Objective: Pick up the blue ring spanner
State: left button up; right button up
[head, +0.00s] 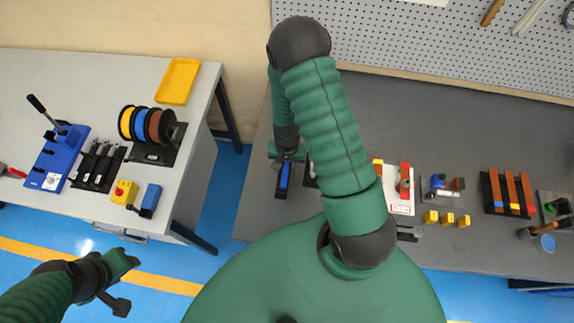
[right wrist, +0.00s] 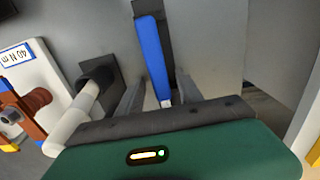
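The blue ring spanner (head: 284,177) shows as a blue bar on a narrow dark holder on the grey bench, left of my right arm in the head view. In the right wrist view the blue bar (right wrist: 152,50) runs down between the fingers of my right gripper (right wrist: 160,95). Those fingers are apart, with a gap on each side of the bar. In the head view, my right gripper (head: 287,153) is at the bar's upper end; the spanner's ring is not clearly seen. My left gripper (head: 124,284) is open and empty over the blue floor at lower left.
In the right wrist view, a white cylinder with a black end (right wrist: 85,98) is close left of the fingers, beside a white board labelled 40 N m (right wrist: 22,62). Copper bars (head: 512,188) and yellow blocks (head: 447,218) lie farther right. The left table (head: 200,110) holds cable spools.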

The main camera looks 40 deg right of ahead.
jog(key=shift+a, duration=0.1)
jog(key=c, duration=0.5)
jog(key=shift+a+r, duration=0.15)
jog(key=shift+a, duration=0.15)
grip_shut()
jog(key=shift+d, duration=0.25)
